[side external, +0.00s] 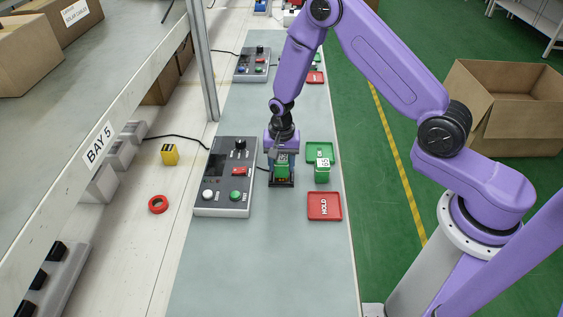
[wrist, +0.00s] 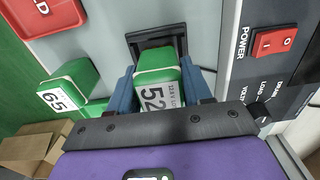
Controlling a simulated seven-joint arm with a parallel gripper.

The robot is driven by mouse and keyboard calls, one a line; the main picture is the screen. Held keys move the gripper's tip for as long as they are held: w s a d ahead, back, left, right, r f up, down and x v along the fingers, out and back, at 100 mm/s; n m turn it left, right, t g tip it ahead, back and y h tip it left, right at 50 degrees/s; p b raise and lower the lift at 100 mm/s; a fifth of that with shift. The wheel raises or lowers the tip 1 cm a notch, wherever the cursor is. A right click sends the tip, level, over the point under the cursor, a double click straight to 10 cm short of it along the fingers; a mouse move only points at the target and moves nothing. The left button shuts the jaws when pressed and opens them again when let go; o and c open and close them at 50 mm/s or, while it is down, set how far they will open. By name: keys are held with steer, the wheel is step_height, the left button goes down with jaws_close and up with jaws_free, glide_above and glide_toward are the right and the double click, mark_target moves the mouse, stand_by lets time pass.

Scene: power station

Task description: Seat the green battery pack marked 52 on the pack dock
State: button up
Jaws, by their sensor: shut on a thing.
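The green battery pack marked 52 (wrist: 157,62) is between the blue fingers of my gripper (wrist: 163,88), which is shut on it. Its white label faces the wrist camera. The black pack dock (wrist: 152,34) shows just beyond the pack in the wrist view. In the side view my gripper (side external: 281,154) points down over the dock (side external: 281,184), with the pack (side external: 281,168) under it. The pack is over or partly in the dock; I cannot tell whether its base touches the bottom.
A second green pack marked 65 (side external: 322,173) stands right of the dock, by a green tray (side external: 318,148). A red HOLD tray (side external: 324,214) lies nearer the camera. A control panel (side external: 224,180) with a red power switch (wrist: 273,43) stands left of the dock.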

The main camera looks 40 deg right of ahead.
steer(key=shift+f, duration=0.6)
steer(key=o, duration=1.3)
steer(key=shift+c, duration=0.2)
step_height(320, 180, up, 17)
steer(key=s+a+r+n, duration=0.2)
steer(key=s+r+n, duration=0.1)
steer(key=s+n, duration=0.35)
steer(key=s+a+r+n, duration=0.1)
steer(key=s+r+n, duration=0.35)
steer(key=s, duration=0.35)
steer(key=s+d+n, duration=0.2)
steer(key=s+n, duration=0.3)
steer(key=s, duration=0.3)
steer(key=s+d+r+n, duration=0.1)
steer(key=s+d+n, duration=0.1)
steer(key=s+n, duration=0.3)
steer(key=s, duration=0.4)
steer(key=shift+s+d+n, duration=0.15)
steer(key=shift+d+n, duration=0.15)
steer(key=shift+d, duration=0.1)
